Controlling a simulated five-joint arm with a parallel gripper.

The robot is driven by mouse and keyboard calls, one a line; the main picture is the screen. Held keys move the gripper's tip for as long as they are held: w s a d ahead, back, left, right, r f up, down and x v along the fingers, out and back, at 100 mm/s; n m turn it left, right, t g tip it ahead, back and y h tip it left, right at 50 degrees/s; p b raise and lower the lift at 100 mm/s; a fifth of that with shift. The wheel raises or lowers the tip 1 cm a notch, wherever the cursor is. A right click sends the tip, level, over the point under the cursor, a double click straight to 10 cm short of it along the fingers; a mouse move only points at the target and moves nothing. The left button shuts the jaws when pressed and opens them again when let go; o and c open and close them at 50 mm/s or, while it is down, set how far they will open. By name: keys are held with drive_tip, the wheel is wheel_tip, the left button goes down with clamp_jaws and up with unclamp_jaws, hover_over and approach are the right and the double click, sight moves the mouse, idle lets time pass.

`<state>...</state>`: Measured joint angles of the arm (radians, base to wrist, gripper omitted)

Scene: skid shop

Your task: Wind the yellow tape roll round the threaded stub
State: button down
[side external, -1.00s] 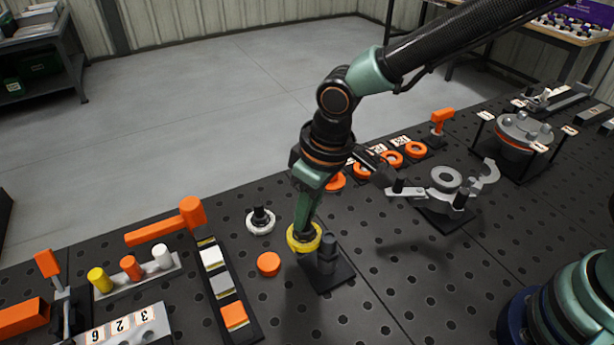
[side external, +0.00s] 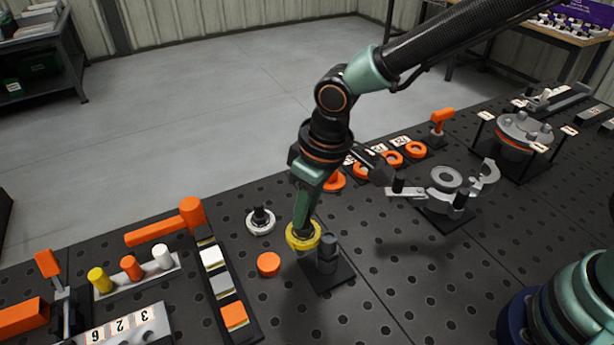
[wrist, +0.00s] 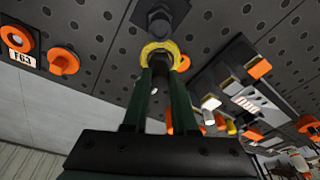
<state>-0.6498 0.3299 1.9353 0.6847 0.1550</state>
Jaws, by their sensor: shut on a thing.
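The yellow tape roll (side external: 303,237) is a ring at the tips of my gripper (side external: 305,228), which is shut on it. The roll also shows in the wrist view (wrist: 160,50) between the tips of the two green fingers. The threaded stub (side external: 328,252) is a dark upright cylinder on a black square base (side external: 338,275). The roll is just left of the stub, near its upper part, and is not around it. I cannot tell whether the two touch. In the wrist view the stub (wrist: 158,20) shows beyond the roll.
A white flanged ring with a dark post (side external: 260,220) and an orange disc (side external: 268,263) lie left of the gripper. A tray of coloured blocks (side external: 228,290) and an orange hammer (side external: 168,222) are further left. Orange rings (side external: 391,159) and a metal clamp (side external: 445,185) stand right and behind.

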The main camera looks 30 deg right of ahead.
drive_tip(key=shift+w+d, duration=0.35)
drive_tip(key=shift+d, duration=0.3)
drive_tip(key=shift+d, duration=0.1)
drive_tip(key=shift+w+d, duration=0.1)
drive_tip(key=shift+d, duration=0.7)
drive_tip(key=shift+d, duration=0.1)
drive_tip(key=shift+s+d, duration=0.3)
drive_tip(key=shift+d, duration=0.5)
